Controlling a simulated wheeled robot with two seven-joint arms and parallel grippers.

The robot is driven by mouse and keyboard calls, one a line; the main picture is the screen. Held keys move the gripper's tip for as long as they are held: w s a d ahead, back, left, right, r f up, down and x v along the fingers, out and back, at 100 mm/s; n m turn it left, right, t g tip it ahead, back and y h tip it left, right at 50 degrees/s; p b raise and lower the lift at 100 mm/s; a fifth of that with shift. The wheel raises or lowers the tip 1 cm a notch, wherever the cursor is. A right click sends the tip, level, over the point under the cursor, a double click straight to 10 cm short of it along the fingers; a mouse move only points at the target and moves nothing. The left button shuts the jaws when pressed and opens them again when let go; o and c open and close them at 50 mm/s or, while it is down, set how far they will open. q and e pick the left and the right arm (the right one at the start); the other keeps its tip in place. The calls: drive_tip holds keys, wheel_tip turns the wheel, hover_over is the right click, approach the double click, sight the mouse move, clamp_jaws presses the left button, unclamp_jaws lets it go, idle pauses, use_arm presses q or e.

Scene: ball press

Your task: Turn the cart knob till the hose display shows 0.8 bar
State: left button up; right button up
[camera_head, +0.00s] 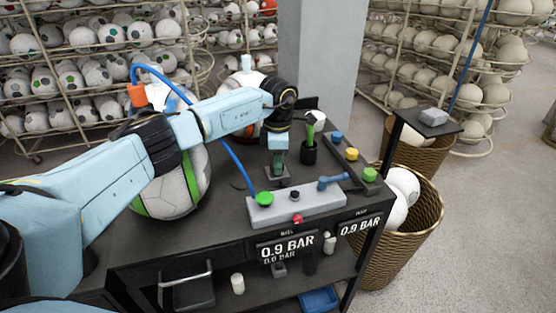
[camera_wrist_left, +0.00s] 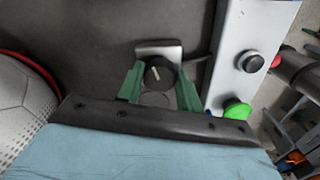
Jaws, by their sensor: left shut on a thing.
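The cart knob (camera_wrist_left: 158,73) is a dark round dial with a white pointer line, on a small metal plate on the dark cart top. My left gripper (camera_head: 278,168) reaches down to it from above; its green fingers stand either side of the knob in the left wrist view (camera_wrist_left: 160,84), shut on it. In the head view the fingers largely hide the knob. The front left display (camera_head: 287,249) reads 0.9 BAR with a smaller 0.0 BAR below. My right gripper is not in view.
A grey control bar (camera_head: 325,205) with green, black and red buttons and a blue handle lies right of the knob. A white and green ball (camera_head: 170,190) stands left, with a blue hose (camera_head: 232,158) nearby. Black cup (camera_head: 309,153) and yellow button (camera_head: 352,154) are behind. Ball baskets stand right.

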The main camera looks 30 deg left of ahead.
use_arm(q)
drive_tip(key=o, duration=1)
wheel_tip(320, 180, up, 14)
drive_tip(key=shift+f+b, duration=0.25)
drive_tip(key=shift+b, duration=0.4)
